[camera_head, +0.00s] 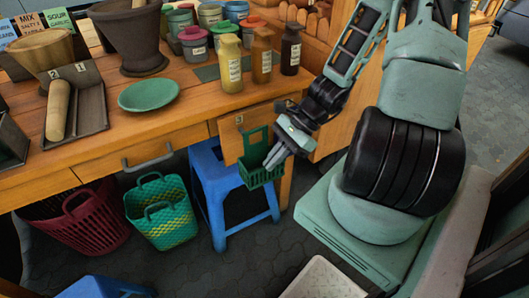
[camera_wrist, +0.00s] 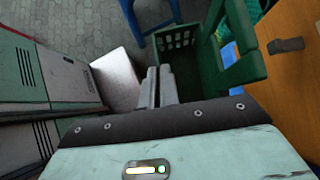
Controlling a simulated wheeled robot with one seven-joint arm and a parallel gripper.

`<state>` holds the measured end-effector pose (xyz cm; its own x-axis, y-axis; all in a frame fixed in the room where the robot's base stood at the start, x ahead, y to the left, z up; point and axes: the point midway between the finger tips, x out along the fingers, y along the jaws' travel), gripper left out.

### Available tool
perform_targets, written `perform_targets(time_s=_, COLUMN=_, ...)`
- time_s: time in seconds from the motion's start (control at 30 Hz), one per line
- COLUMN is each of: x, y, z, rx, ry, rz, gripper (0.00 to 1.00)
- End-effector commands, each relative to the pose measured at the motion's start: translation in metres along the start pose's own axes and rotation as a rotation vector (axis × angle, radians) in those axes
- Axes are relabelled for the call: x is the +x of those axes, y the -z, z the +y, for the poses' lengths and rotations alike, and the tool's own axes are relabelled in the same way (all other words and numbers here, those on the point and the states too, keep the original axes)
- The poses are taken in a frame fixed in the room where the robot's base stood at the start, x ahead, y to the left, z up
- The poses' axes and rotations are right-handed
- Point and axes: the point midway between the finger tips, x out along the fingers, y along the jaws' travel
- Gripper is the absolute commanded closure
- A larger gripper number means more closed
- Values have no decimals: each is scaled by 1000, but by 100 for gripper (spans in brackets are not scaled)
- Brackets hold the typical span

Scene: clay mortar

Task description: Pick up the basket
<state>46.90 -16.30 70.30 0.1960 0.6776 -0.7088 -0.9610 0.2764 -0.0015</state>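A small dark green basket (camera_head: 260,176) with a tall back panel and a cut-out handle is upright against the front of the wooden table. In the wrist view the basket (camera_wrist: 181,60) lies just beyond and right of the fingertips, its handle frame (camera_wrist: 236,68) rising at right. My gripper (camera_head: 271,163) is at the basket's front right side, pointing down and left. In the wrist view the fingers of my gripper (camera_wrist: 157,74) are close together. I cannot tell whether the basket's rim is between them.
A red basket (camera_head: 92,224) and a teal-yellow basket (camera_head: 165,222) stand on the floor under the table. A blue stool (camera_head: 214,188) is behind the green basket. Bottles, jars and mortars crowd the tabletop (camera_head: 200,92). A white tray (camera_head: 322,280) is low in front.

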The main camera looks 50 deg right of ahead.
Motion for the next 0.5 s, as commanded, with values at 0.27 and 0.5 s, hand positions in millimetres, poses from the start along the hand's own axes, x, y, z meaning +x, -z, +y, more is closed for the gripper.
perform_targets(time_s=0.27, x=-12, y=-11, z=13, rx=7, ry=2, rz=-7, gripper=100)
perform_targets(time_s=0.5, x=-17, y=-18, z=31, rx=7, ry=0, rz=-7, gripper=100)
